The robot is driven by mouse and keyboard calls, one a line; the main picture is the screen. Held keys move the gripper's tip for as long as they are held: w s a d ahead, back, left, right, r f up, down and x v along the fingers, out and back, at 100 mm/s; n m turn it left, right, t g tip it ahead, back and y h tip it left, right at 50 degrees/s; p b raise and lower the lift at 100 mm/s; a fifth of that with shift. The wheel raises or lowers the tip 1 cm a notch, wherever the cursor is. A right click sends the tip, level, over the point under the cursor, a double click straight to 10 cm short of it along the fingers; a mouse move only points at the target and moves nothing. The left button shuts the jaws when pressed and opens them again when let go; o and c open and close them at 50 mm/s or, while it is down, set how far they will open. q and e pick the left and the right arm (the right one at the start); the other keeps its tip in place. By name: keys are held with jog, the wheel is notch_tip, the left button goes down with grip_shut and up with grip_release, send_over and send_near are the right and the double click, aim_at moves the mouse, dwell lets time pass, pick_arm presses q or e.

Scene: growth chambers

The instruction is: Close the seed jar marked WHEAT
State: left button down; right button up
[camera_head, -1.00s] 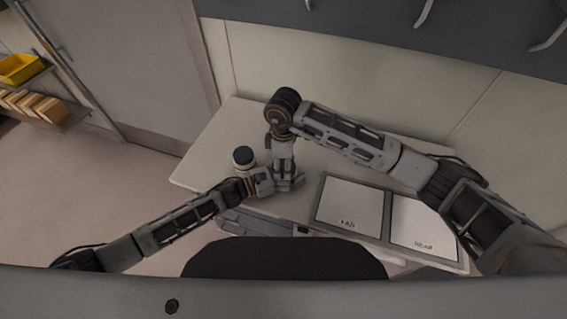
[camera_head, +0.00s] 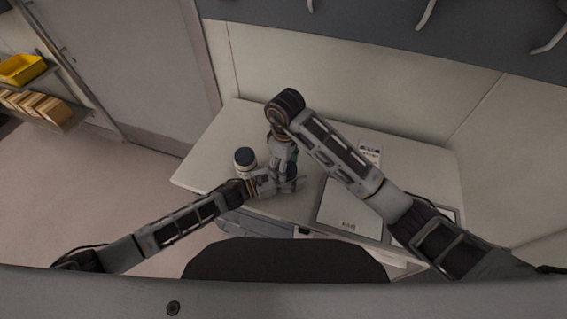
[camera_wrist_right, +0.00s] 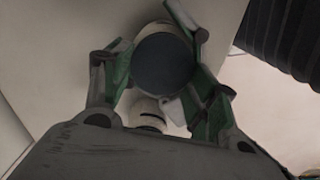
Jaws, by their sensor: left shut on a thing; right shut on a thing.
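My right gripper (camera_head: 286,170) reaches down at the left part of the table, shut on a round dark lid (camera_wrist_right: 162,63) that shows between its green fingers in the right wrist view. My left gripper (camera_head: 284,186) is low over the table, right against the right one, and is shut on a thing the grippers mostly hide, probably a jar. Pale round parts show around the lid in the wrist view; I cannot tell whether the lid is seated. A white jar with a dark lid (camera_head: 245,157) stands upright just left of the grippers. No WHEAT marking is readable.
The pale table (camera_head: 215,150) is clear at its back left. A light panel with small lettering (camera_head: 345,210) lies right of the grippers, partly under my right arm. A small printed white item (camera_head: 369,153) lies behind that arm. A wall closes off the back.

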jog(key=shift+d+f, duration=0.1)
jog(key=o, duration=0.7)
jog(key=shift+c, duration=0.2)
jog(key=shift+c, duration=0.5)
